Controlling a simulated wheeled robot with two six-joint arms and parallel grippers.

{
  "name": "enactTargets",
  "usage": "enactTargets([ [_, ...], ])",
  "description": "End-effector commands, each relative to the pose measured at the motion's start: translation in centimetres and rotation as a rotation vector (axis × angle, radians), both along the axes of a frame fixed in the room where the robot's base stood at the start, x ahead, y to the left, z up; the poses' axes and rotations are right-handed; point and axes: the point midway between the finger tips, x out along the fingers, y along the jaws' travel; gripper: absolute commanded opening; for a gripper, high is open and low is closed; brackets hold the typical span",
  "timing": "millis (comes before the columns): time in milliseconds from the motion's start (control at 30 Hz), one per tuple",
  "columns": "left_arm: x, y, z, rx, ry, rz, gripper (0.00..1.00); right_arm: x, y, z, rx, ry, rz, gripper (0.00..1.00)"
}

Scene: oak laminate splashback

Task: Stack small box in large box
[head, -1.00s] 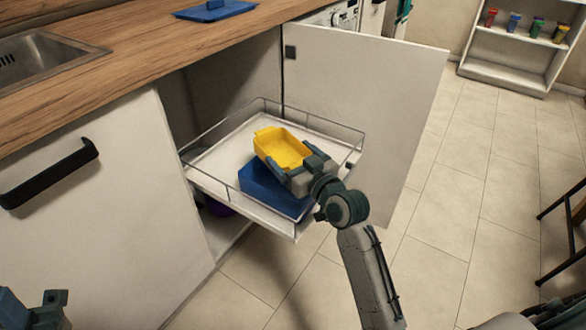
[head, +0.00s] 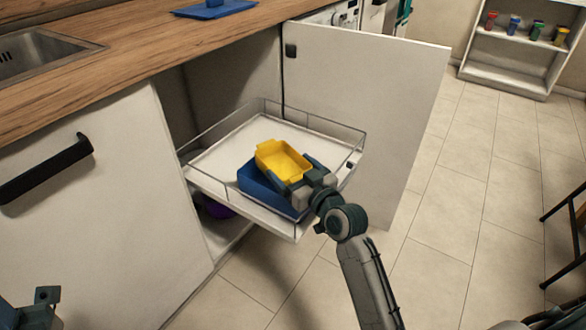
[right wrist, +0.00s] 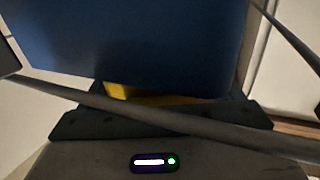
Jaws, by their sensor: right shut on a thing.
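The small yellow box (head: 283,160) is an open tray with end lips. My right gripper (head: 305,180) is shut on its near right side. The large blue box (head: 258,189) stands on the pull-out tray, under the yellow box in the head view. The yellow box and gripper hide much of it, so I cannot tell whether the yellow box is inside it or just above. In the right wrist view the blue box (right wrist: 140,45) fills the top, with a strip of yellow box (right wrist: 150,95) below. My left gripper (head: 45,297) is partly in view at the lower left.
The wire-railed pull-out tray (head: 225,155) extends from the cabinet, with free white floor behind the boxes. An open cabinet door (head: 365,110) stands at its right. A wooden counter (head: 120,55) is above left. A purple thing (head: 217,209) sits below the tray.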

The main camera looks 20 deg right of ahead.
Motion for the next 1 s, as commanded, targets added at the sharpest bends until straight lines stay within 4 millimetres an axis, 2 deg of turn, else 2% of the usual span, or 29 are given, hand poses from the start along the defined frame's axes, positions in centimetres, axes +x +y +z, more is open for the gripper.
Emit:
enactTargets([
  [33,0.0,0.0,0.2,0.0,-0.006,0.0,0.36,0.0,0.0,0.1,0.0,0.0,0.0,0.92],
  [100,0.0,0.0,0.3,0.001,-0.011,0.0,0.36,0.0,0.0,0.1,0.0,0.0,0.0,1.0],
  [333,0.0,0.0,0.5,0.001,-0.012,0.0,0.36,0.0,0.0,0.3,-0.001,-0.001,0.0,1.0],
  [500,0.0,0.0,1.1,0.004,-0.001,0.0,0.36,-0.3,-0.1,1.6,-0.002,-0.001,-0.001,1.0],
  [800,0.3,-0.1,0.7,0.02,0.039,-0.003,0.36,-6.4,-1.8,1.3,-0.005,0.002,0.001,1.0],
  [1000,0.4,-0.1,0.6,0.024,0.056,-0.004,0.36,-9.7,-2.7,1.3,-0.005,0.002,0.001,1.0],
])
